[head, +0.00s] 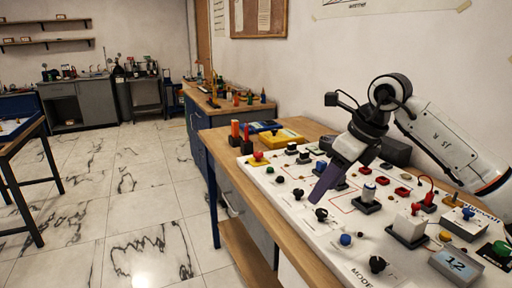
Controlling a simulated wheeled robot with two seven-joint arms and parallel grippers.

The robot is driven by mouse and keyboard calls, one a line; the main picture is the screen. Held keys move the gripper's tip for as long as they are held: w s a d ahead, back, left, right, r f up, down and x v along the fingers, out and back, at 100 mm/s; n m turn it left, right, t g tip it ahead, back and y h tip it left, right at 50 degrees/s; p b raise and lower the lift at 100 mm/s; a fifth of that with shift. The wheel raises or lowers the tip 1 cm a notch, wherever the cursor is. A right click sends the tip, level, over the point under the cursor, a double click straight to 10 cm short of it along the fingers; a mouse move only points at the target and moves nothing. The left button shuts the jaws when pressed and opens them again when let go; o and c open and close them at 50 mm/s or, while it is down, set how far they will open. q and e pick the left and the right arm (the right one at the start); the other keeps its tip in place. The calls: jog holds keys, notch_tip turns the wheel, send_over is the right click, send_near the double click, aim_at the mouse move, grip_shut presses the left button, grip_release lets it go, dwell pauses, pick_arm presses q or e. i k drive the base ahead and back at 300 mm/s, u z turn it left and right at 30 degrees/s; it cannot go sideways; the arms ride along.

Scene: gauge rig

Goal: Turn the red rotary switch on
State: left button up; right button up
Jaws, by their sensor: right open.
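A white panel (330,240) with many knobs, buttons and switches lies on a wooden bench. My right gripper (318,195) is open and points down over the middle of the panel, close to a black knob (321,214). Its purple fingers hide part of the panel. My left gripper is not in view.
Orange-topped tools (235,132) and a yellow case (281,137) stand at the panel's far end. The marble floor (110,210) left of the bench is clear.

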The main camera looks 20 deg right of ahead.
aim_at(258, 155)
jog(key=i, duration=1.35)
